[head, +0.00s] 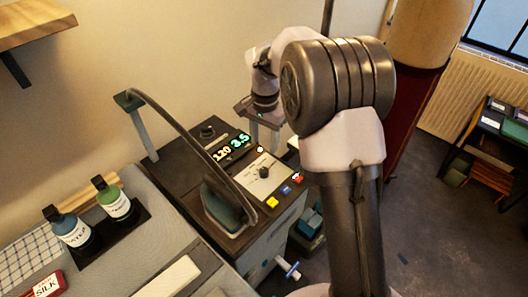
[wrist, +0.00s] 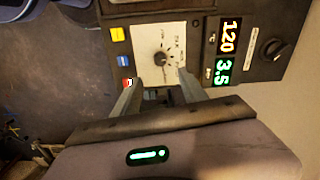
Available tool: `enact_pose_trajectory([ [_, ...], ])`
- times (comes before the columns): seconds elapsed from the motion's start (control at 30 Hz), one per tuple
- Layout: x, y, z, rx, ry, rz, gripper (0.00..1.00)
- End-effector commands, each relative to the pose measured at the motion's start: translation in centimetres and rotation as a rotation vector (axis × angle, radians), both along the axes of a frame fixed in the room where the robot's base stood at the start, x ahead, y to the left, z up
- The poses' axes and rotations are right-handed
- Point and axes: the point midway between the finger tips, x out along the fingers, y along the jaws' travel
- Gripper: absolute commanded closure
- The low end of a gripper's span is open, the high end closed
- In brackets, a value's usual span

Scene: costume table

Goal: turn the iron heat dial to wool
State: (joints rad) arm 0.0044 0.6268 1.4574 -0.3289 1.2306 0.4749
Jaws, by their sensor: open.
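The heat dial is a small dark round knob (head: 264,171) on a pale square plate (wrist: 172,40) on top of the dark ironing station. It shows up close in the wrist view (wrist: 162,58). The marks around it are too small to read, and I cannot tell where it points. My gripper (head: 264,140) is above the panel, pointing down. In the wrist view its open, empty fingers (wrist: 158,78) reach toward the dial, with their tips just short of it in the picture. I see no contact.
Displays reading 120 (wrist: 231,37) and 3.5 (wrist: 223,72) sit beside the plate. Yellow (head: 272,203), blue (head: 285,190) and red (head: 298,178) buttons line its other side. A second knob (wrist: 272,48) is beyond the displays. The iron (head: 228,208) stands left, its hose arching over. Bottles (head: 117,204) stand further left.

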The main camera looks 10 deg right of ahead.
Motion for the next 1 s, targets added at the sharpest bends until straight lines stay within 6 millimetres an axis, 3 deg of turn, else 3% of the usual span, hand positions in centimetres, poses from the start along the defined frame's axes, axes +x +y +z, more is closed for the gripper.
enact_pose_trajectory([
  [0.03,0.1,0.0,1.7,0.0,-0.003,0.0,0.5],
  [0.2,0.0,0.0,4.2,0.0,0.0,0.0,0.5],
  [0.77,-0.4,0.0,5.1,0.002,-0.009,0.007,0.5],
  [0.87,-2.9,0.5,8.3,0.018,-0.064,0.053,0.5],
  [1.0,-11.0,1.6,13.8,0.048,-0.205,0.173,0.5],
])
